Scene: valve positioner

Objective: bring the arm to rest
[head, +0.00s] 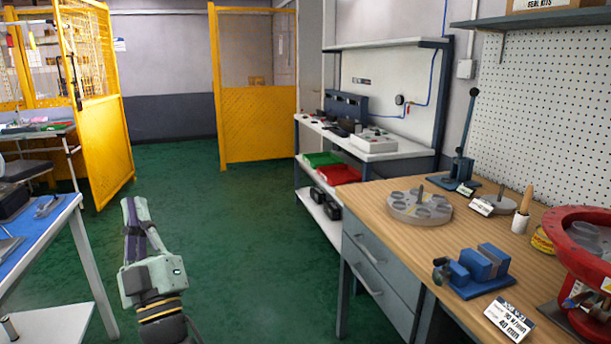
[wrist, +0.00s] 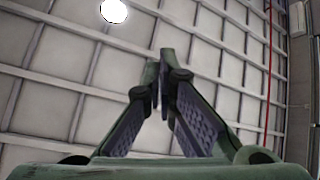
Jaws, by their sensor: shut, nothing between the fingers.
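In the wrist view, my gripper (wrist: 161,80) has its two dark green fingers with grey ribbed pads drawn together at the tips, with nothing between them. The fingers point up toward a pale gridded ceiling (wrist: 70,90). In the head view, my pale green arm (head: 152,278) stands raised at the lower left, over the green floor. No contact between the arm and the furniture shows.
A blue-topped table (head: 40,232) stands close to the left of my arm. A wooden workbench (head: 400,235) on the right carries a round fixture (head: 420,207), a blue vise (head: 478,268) and a red wheel-like part (head: 590,262). The green floor (head: 245,240) between is clear.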

